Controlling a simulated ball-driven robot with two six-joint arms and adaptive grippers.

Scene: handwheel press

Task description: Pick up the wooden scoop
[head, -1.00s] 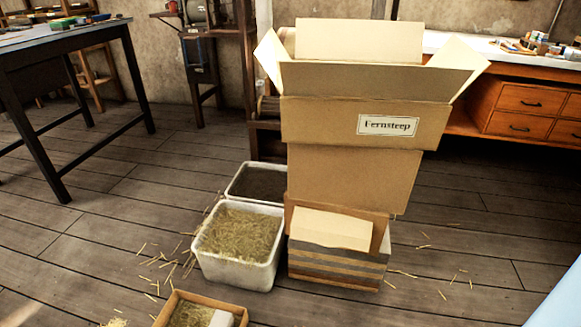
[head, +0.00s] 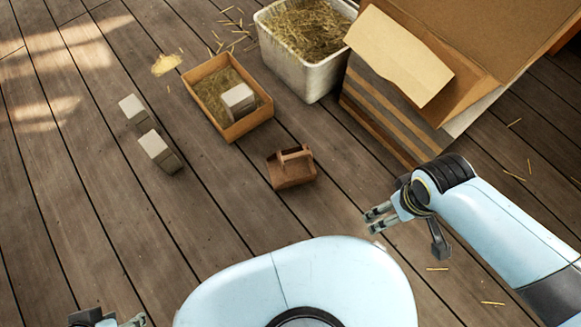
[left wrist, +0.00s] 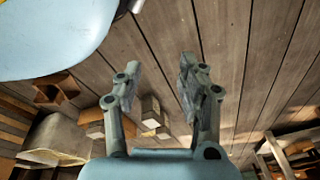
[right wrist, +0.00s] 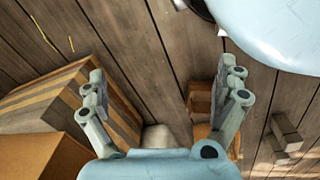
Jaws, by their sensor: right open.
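The wooden scoop (head: 292,168) is brown with a bar handle on top and lies on the plank floor in front of the straw tray. My right gripper (head: 374,218) is to the right of it, apart from it, with nothing between its fingers. In the right wrist view the scoop (right wrist: 201,98) shows partly behind the right-hand finger, and the fingers (right wrist: 168,82) stand apart. My left gripper (head: 112,320) shows only at the bottom left edge of the head view. In the left wrist view its fingers (left wrist: 160,75) are spread and empty, and the scoop (left wrist: 55,90) is at the left.
A wooden tray (head: 203,80) with straw and a pale block stands behind the scoop. Two pale blocks (head: 158,150) (head: 132,108) stand left. A white straw tub (head: 300,72) and striped carton (head: 385,112) stand at the back. Floor around the scoop is clear.

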